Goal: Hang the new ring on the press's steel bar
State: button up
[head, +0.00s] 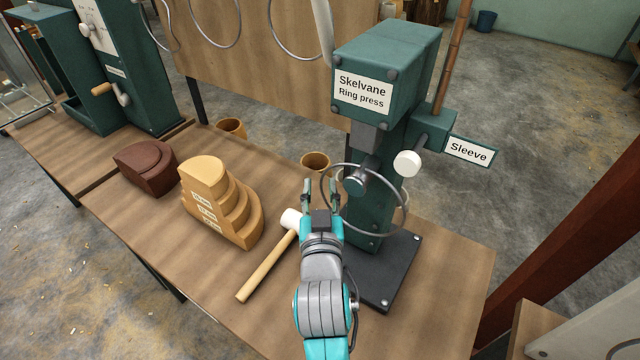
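The Skelvane ring press (386,80) is a dark green machine on the bench. Its short steel bar (355,182) points toward me, with its round end facing the camera. A thin grey ring (407,212) surrounds the bar in this view, its top close to the bar's upper side. I cannot tell whether it rests on the bar. My gripper (321,190) is at the ring's left side, left of the bar. Its two fingers stand apart, with the ring's left edge seen between them. No clear grip on the ring shows.
A mallet (267,262) lies left of my arm. A stepped wooden block (215,195) and brown block (145,166) stand farther left. Two wooden cups (315,162) (231,127) stand behind. A white knob (407,163) and Sleeve sign (469,151) project right of the press. Large rings (270,22) hang on the back board.

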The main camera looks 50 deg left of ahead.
jog(key=v, duration=1)
jog(key=shift+s, duration=0.1)
jog(key=d+f+m+t+h, duration=0.1)
jog(key=d+f+h, duration=0.1)
jog(key=d+f, duration=0.45)
jog(key=s+d+f+m+t+h, duration=0.1)
jog(key=d+f, duration=0.2)
jog(key=d, duration=0.7)
jog(key=d+f+m+h, duration=0.1)
jog(key=d+f+h, duration=0.1)
jog(key=d+f, duration=0.5)
jog(key=s+d+m+h, duration=0.6)
jog(key=s+d+h, duration=0.2)
jog(key=s+d, duration=1.2)
jog(key=shift+s+d+t, duration=0.25)
jog(key=shift+d+t, duration=0.05)
jog(key=shift+a, duration=0.1)
